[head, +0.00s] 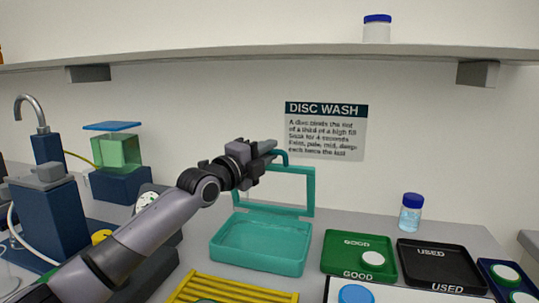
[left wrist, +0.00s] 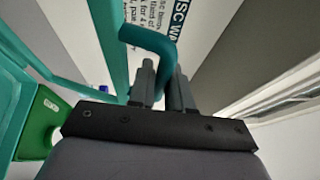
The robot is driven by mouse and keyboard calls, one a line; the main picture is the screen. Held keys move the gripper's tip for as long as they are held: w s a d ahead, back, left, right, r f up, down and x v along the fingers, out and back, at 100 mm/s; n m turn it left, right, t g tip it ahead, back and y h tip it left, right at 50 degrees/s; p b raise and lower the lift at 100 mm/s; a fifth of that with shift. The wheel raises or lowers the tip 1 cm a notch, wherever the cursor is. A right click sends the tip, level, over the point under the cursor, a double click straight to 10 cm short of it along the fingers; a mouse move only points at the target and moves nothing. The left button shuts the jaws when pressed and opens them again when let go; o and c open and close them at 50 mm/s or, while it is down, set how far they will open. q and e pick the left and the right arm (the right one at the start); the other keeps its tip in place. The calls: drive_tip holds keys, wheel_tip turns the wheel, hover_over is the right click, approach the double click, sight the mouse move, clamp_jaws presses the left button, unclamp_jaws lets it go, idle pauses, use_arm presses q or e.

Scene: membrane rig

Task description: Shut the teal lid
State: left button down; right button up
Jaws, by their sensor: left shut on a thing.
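A teal box (head: 258,252) stands open on the bench in the head view. Its teal lid (head: 308,192) is a frame with a clear pane, standing upright at the box's back edge. A teal hooked handle (left wrist: 162,45) projects from the lid. My left gripper (head: 272,150) is at the lid's top edge and shut on this handle; in the left wrist view, the fingers (left wrist: 163,84) close around the handle's end. Part of the lid's left side is hidden behind my arm. My right gripper is not in view.
A yellow rack (head: 225,288) is in front of the box. A green tray (head: 342,242) with a white disc and a black tray (head: 440,255) lie to the right. A blue-capped bottle (head: 411,213) stands behind them. A shelf (head: 270,57) runs above.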

use_arm(q)
drive_tip(key=s+a+f+m+t+h+b, duration=0.1)
drive_tip(key=s+f+b, duration=0.1)
drive_tip(key=s+f, duration=0.2)
drive_tip(key=shift+s+a+f, duration=0.2)
drive_tip(key=shift+s, duration=1.45)
